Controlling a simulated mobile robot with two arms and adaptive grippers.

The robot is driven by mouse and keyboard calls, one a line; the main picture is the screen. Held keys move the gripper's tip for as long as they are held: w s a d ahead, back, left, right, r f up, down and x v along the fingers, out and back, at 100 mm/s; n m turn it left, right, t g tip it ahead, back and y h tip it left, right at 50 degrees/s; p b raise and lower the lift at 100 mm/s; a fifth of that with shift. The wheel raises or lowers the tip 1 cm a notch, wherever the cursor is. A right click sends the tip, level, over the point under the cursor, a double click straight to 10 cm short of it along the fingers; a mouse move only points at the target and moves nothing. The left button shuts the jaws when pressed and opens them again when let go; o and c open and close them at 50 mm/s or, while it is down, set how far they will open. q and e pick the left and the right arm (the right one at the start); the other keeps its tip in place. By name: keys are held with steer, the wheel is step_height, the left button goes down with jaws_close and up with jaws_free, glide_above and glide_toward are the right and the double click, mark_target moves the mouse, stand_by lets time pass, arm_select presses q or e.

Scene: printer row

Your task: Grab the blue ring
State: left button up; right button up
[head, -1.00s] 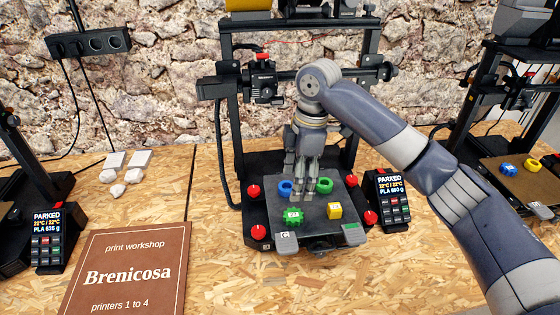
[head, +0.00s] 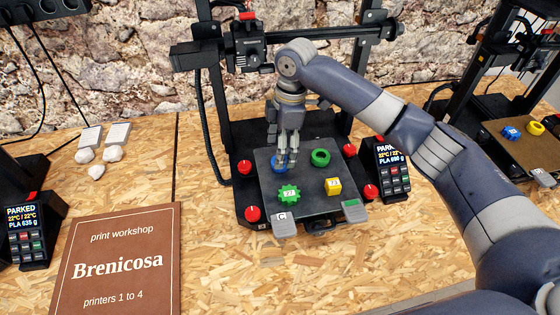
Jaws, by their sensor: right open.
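The blue ring (head: 275,165) lies on the dark print bed (head: 308,200) of the middle printer, toward the back left of the bed. My right gripper (head: 286,162) points down over the ring, and its fingers hide part of it. The gripper is open; whether the fingers touch the ring I cannot tell. A green ring (head: 320,157) lies to the right of the gripper, a green gear (head: 289,195) in front, and a yellow cube (head: 333,186) at the front right of the bed. My left gripper is not in view.
The printer's frame (head: 213,110) rises behind and beside the bed. Red knobs (head: 252,213) sit around the bed's corners. A control box (head: 386,170) stands to the right. A brown workshop sign (head: 118,262) lies at the front left. Another printer bed (head: 520,150) is at the right.

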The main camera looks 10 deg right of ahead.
steer(key=shift+f, duration=1.95)
steer(key=c, duration=0.8)
steer(key=shift+c, duration=0.2)
steer(key=shift+r, duration=0.2)
